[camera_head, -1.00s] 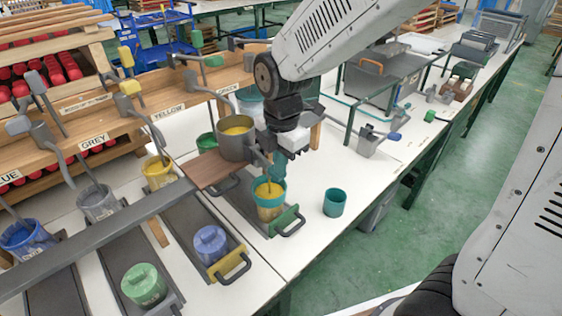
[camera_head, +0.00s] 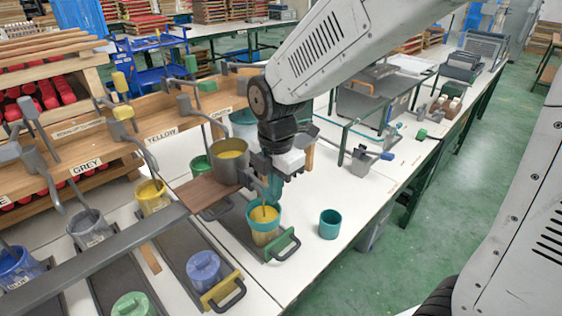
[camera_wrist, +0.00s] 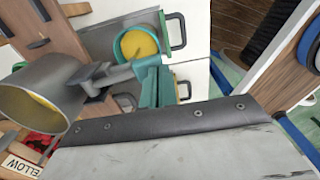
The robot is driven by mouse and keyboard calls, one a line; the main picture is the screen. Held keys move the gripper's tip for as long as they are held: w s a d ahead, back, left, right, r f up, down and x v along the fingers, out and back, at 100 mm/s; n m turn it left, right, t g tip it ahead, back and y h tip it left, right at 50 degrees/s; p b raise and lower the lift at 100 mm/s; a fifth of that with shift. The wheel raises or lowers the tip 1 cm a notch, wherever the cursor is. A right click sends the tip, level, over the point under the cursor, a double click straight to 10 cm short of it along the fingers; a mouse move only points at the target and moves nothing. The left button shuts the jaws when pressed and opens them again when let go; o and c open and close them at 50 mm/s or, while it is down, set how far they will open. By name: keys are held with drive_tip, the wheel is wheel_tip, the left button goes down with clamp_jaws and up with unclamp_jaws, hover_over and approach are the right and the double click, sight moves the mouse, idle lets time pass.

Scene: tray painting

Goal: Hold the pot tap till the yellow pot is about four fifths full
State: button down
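The grey metal pot (camera_head: 230,165) with yellow paint inside stands on a brown wooden board; it also shows in the wrist view (camera_wrist: 42,92). Its grey tap (camera_wrist: 118,74) points out over a teal-rimmed pot (camera_head: 263,228) holding yellow paint. That yellow pot shows from above in the wrist view (camera_wrist: 138,46), its paint surface below the rim. A thin yellowish line, apparently a paint stream, drops into it. My gripper (camera_head: 271,187) is at the tap, its teal fingers (camera_wrist: 158,87) close around the lever end, which they partly hide. The exact paint level is unclear.
An empty-looking teal pot (camera_head: 330,224) stands on the white table to the right. The yellow pot sits on a dark tray with a green-ended handle (camera_head: 282,244). Table space right of the teal pot is clear.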

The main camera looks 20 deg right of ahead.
wheel_tip(320, 180, up, 13)
drive_tip(key=s+d, duration=0.1)
drive_tip(key=s, duration=0.1)
drive_tip(key=shift+s+d, duration=0.2)
drive_tip(key=shift+s, duration=0.1)
drive_tip(key=s+d+f+m, duration=0.1)
drive_tip(key=s+d+m, duration=0.4)
drive_tip(key=s+m, duration=0.3)
drive_tip(key=s+d+f+m+t, duration=0.1)
drive_tip(key=s+d+m, duration=0.5)
drive_tip(key=m, duration=0.9)
drive_tip(key=s, duration=0.3)
drive_tip(key=shift+d+f, duration=0.3)
